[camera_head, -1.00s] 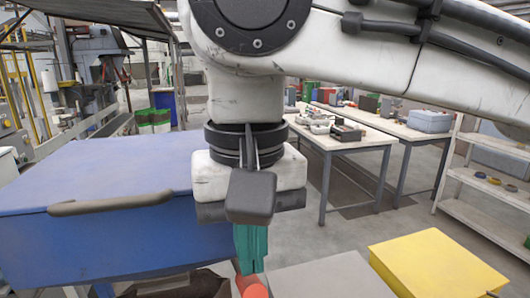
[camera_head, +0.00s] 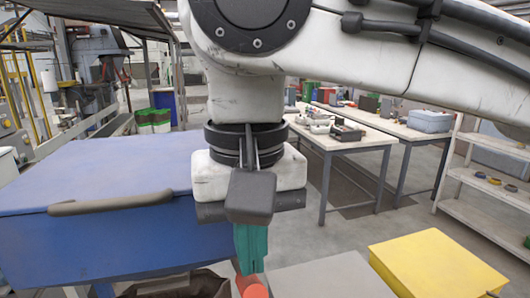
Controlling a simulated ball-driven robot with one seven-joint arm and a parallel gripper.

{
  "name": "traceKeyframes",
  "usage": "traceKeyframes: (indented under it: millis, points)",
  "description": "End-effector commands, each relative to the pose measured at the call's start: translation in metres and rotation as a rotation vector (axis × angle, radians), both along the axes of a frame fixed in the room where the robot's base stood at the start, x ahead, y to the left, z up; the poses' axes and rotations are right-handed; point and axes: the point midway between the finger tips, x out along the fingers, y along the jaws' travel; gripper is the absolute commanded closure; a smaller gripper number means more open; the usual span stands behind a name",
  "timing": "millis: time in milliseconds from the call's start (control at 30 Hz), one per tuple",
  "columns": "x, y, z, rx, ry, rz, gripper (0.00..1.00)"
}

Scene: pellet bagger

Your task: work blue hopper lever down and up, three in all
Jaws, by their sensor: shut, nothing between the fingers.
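The blue hopper (camera_head: 150,245) fills the left side of the view, with a flat lid and a tan bar (camera_head: 110,203) along its front edge. My gripper (camera_head: 252,262) points down just right of the hopper, its teal fingers closed together and empty. An orange-red rounded end (camera_head: 252,286), which may be the lever's grip, shows right at the fingertips. I cannot tell whether the fingers touch it. The rest of that lever is hidden below the frame edge and behind my gripper.
A grey box top (camera_head: 325,278) and a yellow box (camera_head: 435,265) stand to the right. A dark open bag (camera_head: 178,286) lies below the blue hopper. Worktables (camera_head: 345,140) and a shelf (camera_head: 490,205) stand behind, with open floor between.

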Motion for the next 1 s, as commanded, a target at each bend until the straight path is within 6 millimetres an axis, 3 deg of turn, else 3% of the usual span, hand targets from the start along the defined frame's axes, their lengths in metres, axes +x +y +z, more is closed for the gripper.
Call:
traceKeyframes:
  millis: [267, 1000]
  points:
    - [-0.001, 0.000, -0.007, 0.000, 0.001, 0.001, 1.00]
    - [-0.009, -0.003, -0.101, -0.001, 0.002, 0.000, 1.00]
